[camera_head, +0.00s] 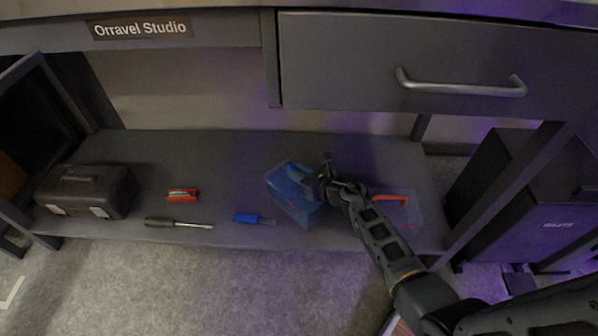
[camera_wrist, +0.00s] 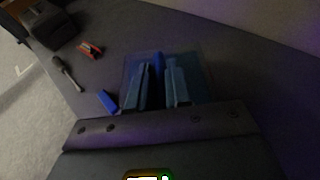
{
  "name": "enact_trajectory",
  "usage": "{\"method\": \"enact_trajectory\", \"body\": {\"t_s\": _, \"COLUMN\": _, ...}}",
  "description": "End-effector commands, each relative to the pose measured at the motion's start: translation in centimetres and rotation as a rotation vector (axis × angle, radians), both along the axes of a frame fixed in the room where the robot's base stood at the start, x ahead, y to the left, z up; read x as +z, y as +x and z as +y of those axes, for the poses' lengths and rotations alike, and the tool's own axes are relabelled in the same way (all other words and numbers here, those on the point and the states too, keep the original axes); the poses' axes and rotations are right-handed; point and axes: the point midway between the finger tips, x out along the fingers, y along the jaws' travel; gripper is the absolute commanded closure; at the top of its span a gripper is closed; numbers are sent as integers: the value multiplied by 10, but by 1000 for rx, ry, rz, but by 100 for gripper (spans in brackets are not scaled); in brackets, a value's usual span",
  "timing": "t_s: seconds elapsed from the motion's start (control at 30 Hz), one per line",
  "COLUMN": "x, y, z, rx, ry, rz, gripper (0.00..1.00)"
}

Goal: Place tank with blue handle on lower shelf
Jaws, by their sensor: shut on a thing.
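The tank with the blue handle (camera_head: 293,205) is a see-through bluish box at the lower shelf (camera_head: 235,160), right of its middle. I cannot tell whether its base fully touches the shelf. My gripper (camera_head: 314,184) reaches in from the right and is shut on the blue handle at the tank's top. In the wrist view the two fingers (camera_wrist: 158,84) stand on either side of the blue handle, with the clear tank (camera_wrist: 198,70) around and below them. My fingers and wrist hide part of the handle and the tank's right side.
A clear tank with an orange-red handle (camera_head: 390,198) stands to the right, partly behind my arm. A black toolbox (camera_head: 88,190), a red tool (camera_head: 183,195), a screwdriver (camera_head: 180,224) and a blue-handled tool (camera_head: 253,218) lie to the left. A drawer (camera_head: 440,65) overhangs the shelf.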

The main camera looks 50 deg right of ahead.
Motion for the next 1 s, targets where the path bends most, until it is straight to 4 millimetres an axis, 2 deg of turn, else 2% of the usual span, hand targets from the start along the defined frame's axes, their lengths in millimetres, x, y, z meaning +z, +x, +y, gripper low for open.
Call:
{"method": "enact_trajectory", "body": {"t_s": 0.07, "x": -2, "y": 1, "z": -1, "rx": -1, "ry": -2, "rz": -5, "gripper": 100}}
{"method": "enact_trajectory", "body": {"t_s": 0.37, "x": -33, "y": 1, "z": -2, "rx": 0, "ry": -3, "rz": -4, "gripper": 100}}
{"method": "enact_trajectory", "body": {"t_s": 0.77, "x": -35, "y": 1, "z": -1, "rx": 0, "ry": -3, "rz": -4, "gripper": 100}}
{"method": "enact_trajectory", "body": {"t_s": 0.8, "x": -38, "y": 0, "z": 0, "rx": 0, "ry": 0, "rz": 0, "gripper": 78}}
{"method": "enact_trajectory", "body": {"t_s": 1.0, "x": -38, "y": 0, "z": 0, "rx": 0, "ry": 0, "rz": 0, "gripper": 59}}
